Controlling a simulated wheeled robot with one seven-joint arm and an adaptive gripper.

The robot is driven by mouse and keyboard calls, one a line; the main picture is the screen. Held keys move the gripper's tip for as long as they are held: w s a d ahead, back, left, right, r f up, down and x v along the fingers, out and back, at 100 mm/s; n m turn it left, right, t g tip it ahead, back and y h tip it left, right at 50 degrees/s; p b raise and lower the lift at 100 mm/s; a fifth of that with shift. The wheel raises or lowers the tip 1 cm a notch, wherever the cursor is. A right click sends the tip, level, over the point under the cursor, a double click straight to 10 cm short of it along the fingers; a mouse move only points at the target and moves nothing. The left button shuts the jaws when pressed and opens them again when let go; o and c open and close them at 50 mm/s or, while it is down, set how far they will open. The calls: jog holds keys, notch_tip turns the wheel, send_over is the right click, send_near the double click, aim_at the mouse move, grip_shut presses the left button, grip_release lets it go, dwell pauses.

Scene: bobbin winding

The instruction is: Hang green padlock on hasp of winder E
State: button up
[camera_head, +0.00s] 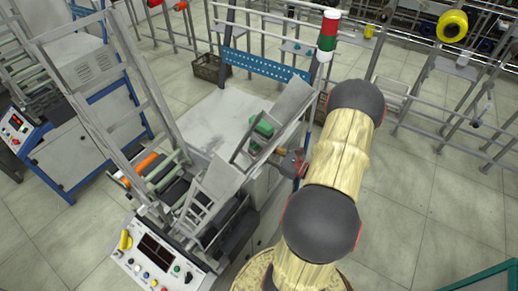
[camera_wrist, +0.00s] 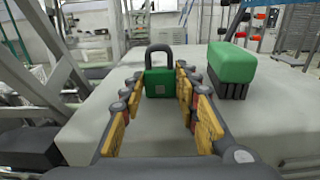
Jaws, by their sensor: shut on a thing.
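A green padlock (camera_wrist: 160,83) with a dark shackle pointing up is upright between the tips of my gripper (camera_wrist: 156,88) in the wrist view. My gripper is shut on its body, and the shackle stands clear above the fingers. In the head view, my gripper (camera_head: 270,151) reaches left over the right side of the winder, with a small green patch of the padlock (camera_head: 254,147) at its tips. The winder's grey top (camera_head: 215,115) is behind it. No hasp can be made out, and no letter is readable on the winder.
A green-topped brush (camera_wrist: 232,65) with dark bristles stands on the grey top, right of the padlock; it also shows in the head view (camera_head: 263,125). Slanted grey frames flank my gripper. A control panel (camera_head: 153,257) is at the front. A blue perforated rail (camera_head: 262,67) runs behind.

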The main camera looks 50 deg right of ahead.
jog(key=shift+r+p, duration=2.1)
jog(key=shift+r, duration=0.45)
grip_shut()
jog(key=shift+f, duration=0.1)
notch_tip(320, 180, down, 4)
jog(key=b, duration=0.4)
jog(key=shift+r, duration=0.2)
